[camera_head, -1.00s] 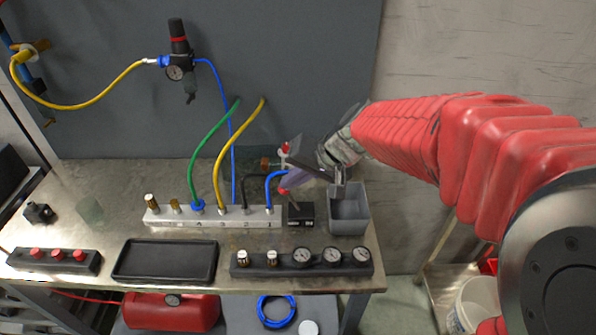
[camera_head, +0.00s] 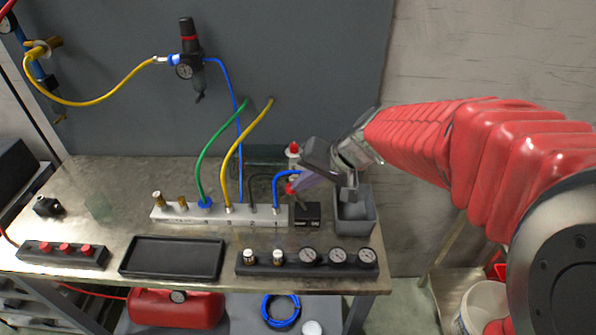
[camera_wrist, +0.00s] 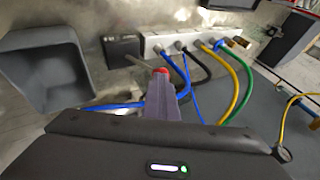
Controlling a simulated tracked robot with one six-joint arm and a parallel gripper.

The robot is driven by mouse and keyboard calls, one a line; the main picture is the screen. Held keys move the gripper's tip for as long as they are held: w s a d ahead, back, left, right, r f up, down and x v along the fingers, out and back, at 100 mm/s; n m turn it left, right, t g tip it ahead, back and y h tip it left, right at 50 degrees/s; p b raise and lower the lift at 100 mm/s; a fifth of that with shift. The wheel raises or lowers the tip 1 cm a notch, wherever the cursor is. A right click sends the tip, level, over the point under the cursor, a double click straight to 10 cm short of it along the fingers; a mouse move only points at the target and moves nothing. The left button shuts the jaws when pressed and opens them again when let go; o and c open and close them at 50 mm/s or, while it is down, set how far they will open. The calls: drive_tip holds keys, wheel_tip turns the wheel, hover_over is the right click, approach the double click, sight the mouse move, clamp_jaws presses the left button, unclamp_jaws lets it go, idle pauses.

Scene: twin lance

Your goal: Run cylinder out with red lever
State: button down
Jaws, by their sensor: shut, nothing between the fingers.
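The red lever has a round red knob (camera_head: 290,188) on a thin metal stalk at the small black valve box (camera_head: 307,214), right of the white manifold. In the wrist view the red knob (camera_wrist: 161,70) is right at the tip of my gripper (camera_wrist: 161,78). I cannot tell whether they touch. My gripper (camera_head: 297,186) is shut, with pale lilac fingers together and nothing between them. A red and white fitting (camera_head: 293,149) stands behind my gripper; it may belong to the cylinder, whose body is mostly hidden.
The white manifold (camera_head: 180,213) carries green, yellow, black and blue hoses. A grey open bin (camera_head: 367,222) stands close on the right. A gauge block (camera_head: 290,270), black tray (camera_head: 130,270) and red-button box (camera_head: 40,259) line the front edge.

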drive_tip(key=shift+d+r, duration=0.1)
idle(0.3)
drive_tip(key=a+r+v, duration=0.1)
drive_tip(key=a+v, duration=0.1)
drive_tip(key=v, duration=1.1)
drive_tip(key=shift+r, duration=0.3)
drive_tip(key=shift+s, duration=0.1)
drive_tip(key=s+d+f+n+h, duration=0.1)
drive_tip(key=s+d+f+h, duration=0.2)
drive_tip(key=s, duration=0.4)
drive_tip(key=s+d+f+n+t+h, duration=0.1)
drive_tip(key=s+d+f, duration=0.3)
drive_tip(key=s, duration=0.4)
drive_tip(key=shift+s+d+h, duration=0.15)
drive_tip(key=shift+d+h, duration=0.05)
drive_tip(key=shift+h, duration=0.7)
